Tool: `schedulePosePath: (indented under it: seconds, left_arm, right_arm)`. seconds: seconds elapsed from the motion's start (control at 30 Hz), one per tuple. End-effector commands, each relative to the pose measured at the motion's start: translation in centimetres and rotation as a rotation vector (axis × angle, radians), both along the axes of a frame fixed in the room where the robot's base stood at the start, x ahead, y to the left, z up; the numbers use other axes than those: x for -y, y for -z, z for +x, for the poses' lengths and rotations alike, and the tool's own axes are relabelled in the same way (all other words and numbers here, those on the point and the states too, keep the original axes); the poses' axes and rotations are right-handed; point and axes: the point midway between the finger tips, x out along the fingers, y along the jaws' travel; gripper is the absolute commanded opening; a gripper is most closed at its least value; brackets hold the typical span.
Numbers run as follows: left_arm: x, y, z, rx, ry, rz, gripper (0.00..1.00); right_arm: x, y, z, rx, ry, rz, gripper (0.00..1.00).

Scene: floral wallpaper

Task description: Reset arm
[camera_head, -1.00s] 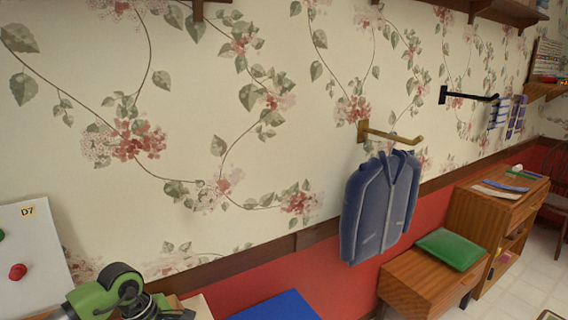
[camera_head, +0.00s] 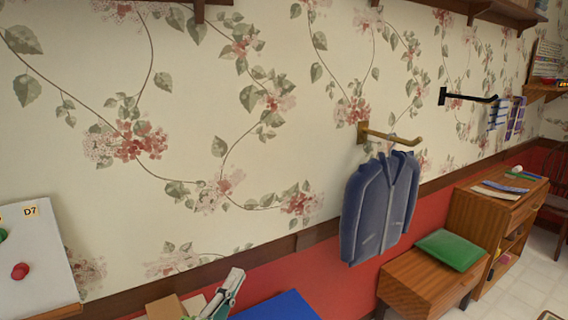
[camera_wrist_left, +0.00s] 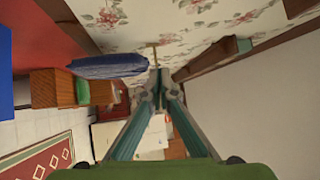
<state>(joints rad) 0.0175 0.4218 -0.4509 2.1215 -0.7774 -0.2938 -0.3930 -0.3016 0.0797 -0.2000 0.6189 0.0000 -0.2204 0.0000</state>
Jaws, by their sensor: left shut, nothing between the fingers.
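My left gripper (camera_head: 233,277) shows at the bottom of the head view, with its fingers pointing up and a little to the right. In the left wrist view its two teal fingers (camera_wrist_left: 157,84) run together, shut, with nothing between them. It is apart from the blue jacket (camera_head: 380,208), which hangs from a brass wall hook (camera_head: 390,136). The jacket also shows in the left wrist view (camera_wrist_left: 108,66). My right gripper is not in either view.
A white board (camera_head: 38,265) with red and green knobs stands at lower left. A blue flat surface (camera_head: 280,307) lies right of my left gripper. A wooden bench (camera_head: 425,287) with a green cushion (camera_head: 452,249) and a wooden cabinet (camera_head: 490,219) stand at right.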

Motion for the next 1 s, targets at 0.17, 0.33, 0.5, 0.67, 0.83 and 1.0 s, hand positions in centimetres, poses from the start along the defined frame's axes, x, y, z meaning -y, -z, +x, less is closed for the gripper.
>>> schedulePosePath:
  seconds: [0.17,0.33,0.5,0.67,0.83,1.0]
  left_arm:
    - [-7.8,9.3,-2.6,-0.444,-0.290,-0.427,0.00]
    - [-11.5,19.0,-9.9,-0.846,-0.543,-0.733,0.00]
    - [-11.9,24.5,-17.5,-1.132,-0.722,-0.904,0.00]
    - [-11.4,27.2,-23.7,-1.330,-0.848,-0.999,0.00]
    - [-10.4,28.6,-29.6,-1.511,-0.961,-1.066,0.00]
    - [-10.3,33.5,-28.1,-1.515,-0.967,-1.050,0.00]
  right_arm:
    - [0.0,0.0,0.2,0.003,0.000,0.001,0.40]
    - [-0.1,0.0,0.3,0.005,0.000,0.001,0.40]
    - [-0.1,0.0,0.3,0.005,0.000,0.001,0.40]
    - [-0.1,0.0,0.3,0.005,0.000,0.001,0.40]
    - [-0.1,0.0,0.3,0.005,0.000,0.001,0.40]
    - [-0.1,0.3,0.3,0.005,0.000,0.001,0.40]
